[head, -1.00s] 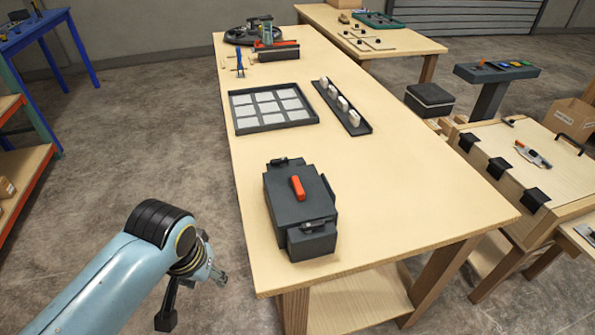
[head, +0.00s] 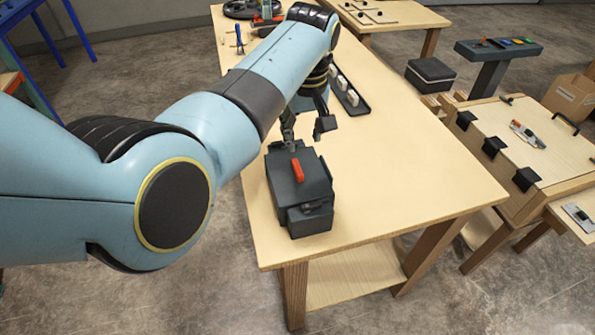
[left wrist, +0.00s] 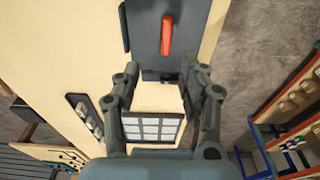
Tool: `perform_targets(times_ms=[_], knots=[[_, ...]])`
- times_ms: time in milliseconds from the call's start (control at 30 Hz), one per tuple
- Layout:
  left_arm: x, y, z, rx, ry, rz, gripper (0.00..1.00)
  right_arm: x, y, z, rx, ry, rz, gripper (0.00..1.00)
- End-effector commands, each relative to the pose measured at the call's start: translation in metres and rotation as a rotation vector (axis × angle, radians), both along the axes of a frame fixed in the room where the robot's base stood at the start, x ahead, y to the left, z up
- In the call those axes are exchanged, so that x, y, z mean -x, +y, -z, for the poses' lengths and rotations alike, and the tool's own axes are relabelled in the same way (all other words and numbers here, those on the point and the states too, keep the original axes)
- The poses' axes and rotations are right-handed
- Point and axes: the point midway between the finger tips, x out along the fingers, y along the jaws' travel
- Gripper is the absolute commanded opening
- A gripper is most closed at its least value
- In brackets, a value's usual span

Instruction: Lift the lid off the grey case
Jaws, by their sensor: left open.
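The grey case (head: 302,221) stands on the near end of the wooden table. Its dark lid (head: 315,179) is on top and carries an orange-red handle (head: 297,170). In the left wrist view the lid (left wrist: 146,38) and handle (left wrist: 167,36) are at the top, beyond the fingertips. My left gripper (head: 307,133) is open and empty, above the far edge of the case. It also shows in the left wrist view (left wrist: 160,80), with its fingers apart on either side of the case's edge. My right gripper is not in view.
The wooden table (head: 400,175) is clear to the right of the case. A narrow rack with white blocks (head: 347,90) lies farther back. A tray of pale squares (left wrist: 152,130) shows between my fingers. A wooden bench with black clips (head: 520,150) stands at the right.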

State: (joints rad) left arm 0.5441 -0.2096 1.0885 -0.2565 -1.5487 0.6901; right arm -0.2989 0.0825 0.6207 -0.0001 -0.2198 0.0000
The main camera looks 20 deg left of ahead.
Motion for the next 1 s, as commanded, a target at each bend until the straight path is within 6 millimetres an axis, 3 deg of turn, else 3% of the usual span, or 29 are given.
perform_targets(times_ms=[100,233,500,833,1000], knots=[[0.000,0.003,0.023,-0.002,0.005,0.000,0.42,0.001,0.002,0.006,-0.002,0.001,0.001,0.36],[-0.002,0.004,0.043,0.000,0.001,0.000,0.42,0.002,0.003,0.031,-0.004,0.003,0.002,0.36],[-0.002,0.006,0.054,0.000,0.000,0.001,0.42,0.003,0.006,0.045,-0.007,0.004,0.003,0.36],[-0.001,0.012,0.095,0.001,-0.001,-0.001,0.42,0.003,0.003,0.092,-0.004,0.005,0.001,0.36],[-0.001,0.013,0.099,0.001,-0.001,-0.001,0.42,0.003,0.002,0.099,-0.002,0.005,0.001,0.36]])
